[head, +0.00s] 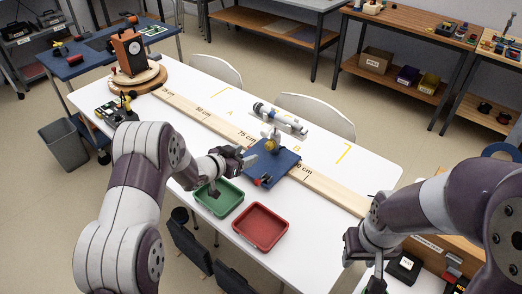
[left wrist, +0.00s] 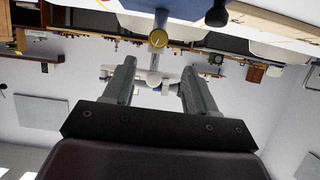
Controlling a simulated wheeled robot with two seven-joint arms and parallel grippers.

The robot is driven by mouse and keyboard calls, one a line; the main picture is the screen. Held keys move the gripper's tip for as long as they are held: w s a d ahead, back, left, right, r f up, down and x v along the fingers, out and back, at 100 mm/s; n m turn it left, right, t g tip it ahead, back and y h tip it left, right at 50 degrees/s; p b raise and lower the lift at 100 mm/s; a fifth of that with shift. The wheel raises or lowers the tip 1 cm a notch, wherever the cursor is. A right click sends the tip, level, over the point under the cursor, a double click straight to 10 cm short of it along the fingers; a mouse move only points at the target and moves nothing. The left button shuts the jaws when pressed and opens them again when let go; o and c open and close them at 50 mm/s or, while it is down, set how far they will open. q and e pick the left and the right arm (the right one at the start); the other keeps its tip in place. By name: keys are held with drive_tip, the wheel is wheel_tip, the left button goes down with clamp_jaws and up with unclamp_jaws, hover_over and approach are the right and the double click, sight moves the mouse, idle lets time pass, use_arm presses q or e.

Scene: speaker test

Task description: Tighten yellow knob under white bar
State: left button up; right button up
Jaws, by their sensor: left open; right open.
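A white bar (head: 279,117) lies across the top of a stand with a blue base (head: 285,162). The yellow knob (head: 271,146) sits on the stand below the bar. My left gripper (head: 245,157) is open, just left of the stand and apart from the knob. Its two fingers (left wrist: 157,75) show empty in the wrist view. My right gripper (head: 371,266) is open at the lower right, pointing down, far from the stand.
A green tray (head: 237,207) and a red tray (head: 282,240) lie at the table's front edge, near my left gripper. A long wooden scale (head: 205,115) runs along the white table (head: 215,79). White chairs are behind the table.

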sight(267, 146)
use_arm(q)
drive_tip(key=x, duration=1.1)
drive_tip(key=shift+w+d+f, duration=0.15)
drive_tip(key=shift+w+d, duration=0.05)
drive_tip(key=shift+d, duration=0.1)
drive_tip(key=c, duration=1.1)
